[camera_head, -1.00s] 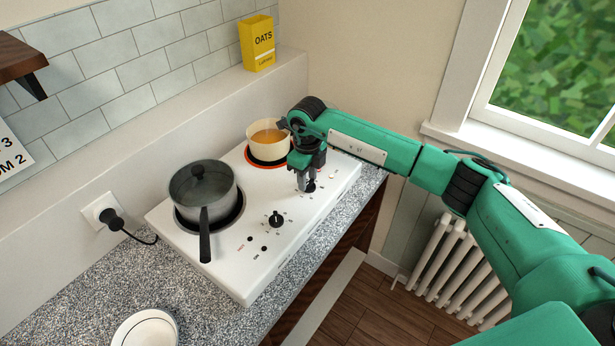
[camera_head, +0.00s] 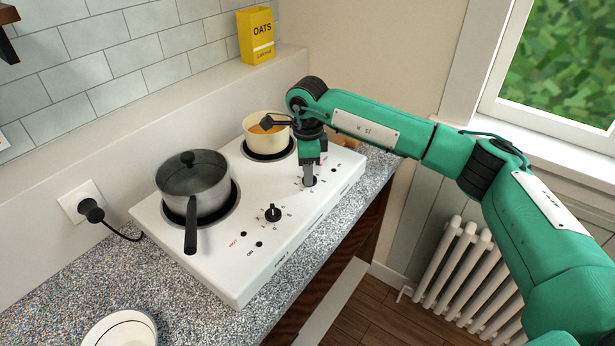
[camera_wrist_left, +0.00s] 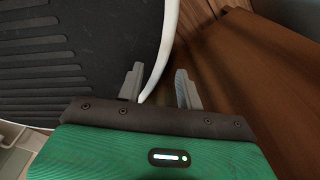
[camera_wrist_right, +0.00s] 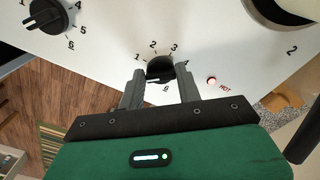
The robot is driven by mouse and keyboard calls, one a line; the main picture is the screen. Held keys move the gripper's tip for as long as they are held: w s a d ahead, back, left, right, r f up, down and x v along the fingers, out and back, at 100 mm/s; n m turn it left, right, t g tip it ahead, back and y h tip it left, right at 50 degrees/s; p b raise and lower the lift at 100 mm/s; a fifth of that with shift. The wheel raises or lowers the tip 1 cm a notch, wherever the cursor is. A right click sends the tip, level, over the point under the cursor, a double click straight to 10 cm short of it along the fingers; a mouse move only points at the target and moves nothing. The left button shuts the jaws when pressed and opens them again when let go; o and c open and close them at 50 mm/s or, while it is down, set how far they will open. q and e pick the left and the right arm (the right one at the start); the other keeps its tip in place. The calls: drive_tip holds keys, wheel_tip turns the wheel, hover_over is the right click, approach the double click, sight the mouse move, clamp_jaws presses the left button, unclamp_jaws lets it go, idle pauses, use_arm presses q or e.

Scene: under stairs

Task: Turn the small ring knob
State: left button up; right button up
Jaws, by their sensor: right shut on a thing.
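The black small ring knob (camera_wrist_right: 160,68) sits on the white hotplate's front panel, with numbers around it, in the right wrist view. My right gripper (camera_wrist_right: 160,88) is shut on it, one finger on each side. In the head view my right gripper (camera_head: 309,180) points down at the panel and hides most of this knob. The small ring under the cream pan (camera_head: 264,142) looks dark. A red HOT lamp (camera_wrist_right: 211,81) shows beside the knob. My left gripper (camera_wrist_left: 159,88) is open, with its fingers apart beside a pale curved edge.
A grey lidded pot (camera_head: 195,182) stands on the large ring, its handle toward the front. The other knob (camera_head: 272,212) is nearer the front left. A yellow oats box (camera_head: 256,36) stands on the ledge.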

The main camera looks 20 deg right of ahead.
drive_tip(key=shift+n+b, duration=0.3)
drive_tip(key=shift+n, duration=0.1)
drive_tip(key=shift+r, duration=0.1)
drive_tip(key=o, duration=1)
use_arm(q)
drive_tip(key=shift+w+d+f, duration=0.1)
drive_tip(key=shift+w+f, duration=0.2)
drive_tip(key=shift+w, duration=0.25)
use_arm(e)
drive_tip(key=shift+r, duration=0.3)
use_arm(q)
drive_tip(key=r+p, duration=0.1)
drive_tip(key=p, duration=0.1)
drive_tip(key=r+p, duration=0.1)
drive_tip(key=r, duration=0.1)
drive_tip(key=s+r+p, duration=0.1)
drive_tip(key=r+p, duration=0.1)
drive_tip(key=shift+r+p, duration=0.1)
drive_tip(key=shift+p, duration=0.25)
use_arm(e)
wheel_tip(320, 180, up, 13)
drive_tip(key=shift+r, duration=0.1)
